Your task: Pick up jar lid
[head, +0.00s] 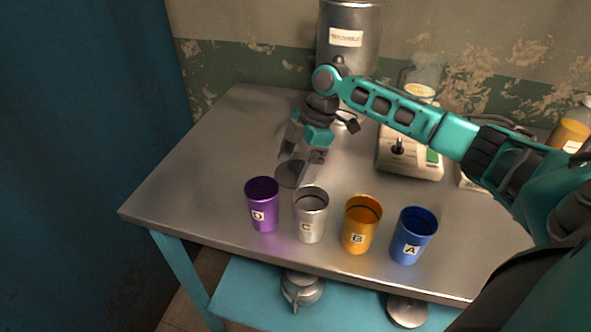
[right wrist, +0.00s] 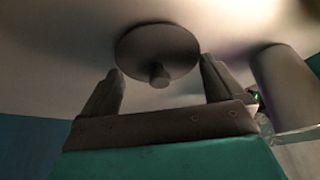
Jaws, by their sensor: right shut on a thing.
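The jar lid (head: 292,173) is a dark grey round disc, over the table behind the purple and silver cups. In the right wrist view the lid (right wrist: 155,50) shows as a disc with a short knob at its middle. My right gripper (head: 302,164) reaches down over the lid, its fingers spread at opposite sides of the rim, shut on it. The fingertips (right wrist: 161,64) show at the left and right edges of the disc. I cannot tell whether the lid touches the table. My left gripper is not in view.
Purple cup D (head: 262,205), silver cup C (head: 310,214), orange cup B (head: 360,226) and blue cup A (head: 413,236) stand along the front of the metal table (head: 190,185). A large metal container (head: 347,55) and a joystick device (head: 408,155) stand behind. The table's left is clear.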

